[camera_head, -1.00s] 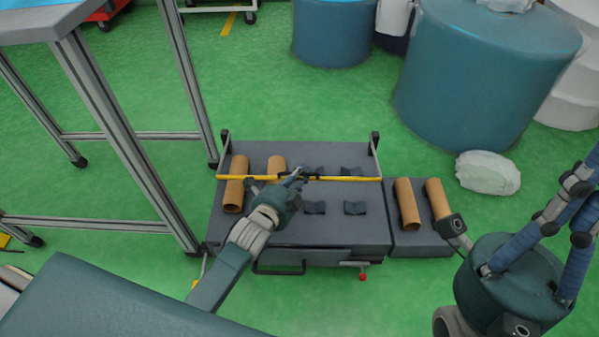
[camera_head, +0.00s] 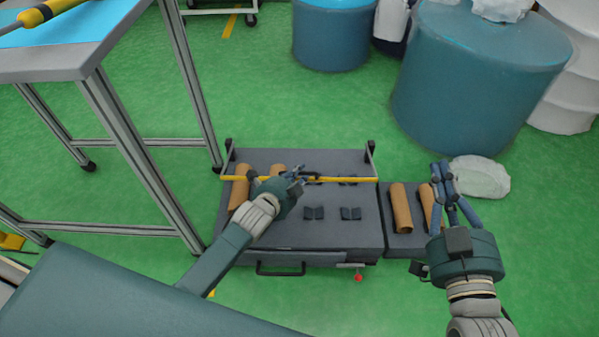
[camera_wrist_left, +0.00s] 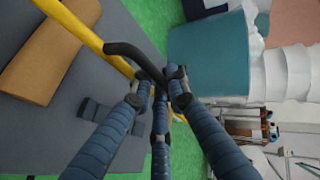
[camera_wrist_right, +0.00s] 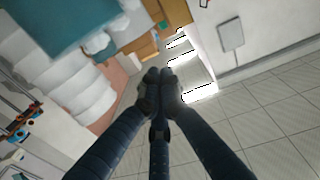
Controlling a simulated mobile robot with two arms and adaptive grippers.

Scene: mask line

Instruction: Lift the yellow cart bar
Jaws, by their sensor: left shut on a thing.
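The yellow bar (camera_head: 345,179) spans the grey cart (camera_head: 330,232) from side to side, with a black handle near its middle. In the left wrist view the bar (camera_wrist_left: 72,22) runs past my fingers, and the black handle (camera_wrist_left: 133,52) reaches between them. My left gripper (camera_head: 298,176) is shut on this handle; its fingertips show in the left wrist view (camera_wrist_left: 163,85). My right gripper (camera_head: 442,178) is over the right side of the cart, apart from the bar. In the right wrist view its fingertips (camera_wrist_right: 157,88) meet with nothing between them.
Brown rolls (camera_head: 401,208) lie on the cart and its right section. A metal-framed table (camera_head: 110,75) stands close on the left, with a yellow and black tool (camera_head: 45,12) on top. A large teal drum (camera_head: 480,85) and a white bag (camera_head: 480,177) are at right. Green floor is clear in front.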

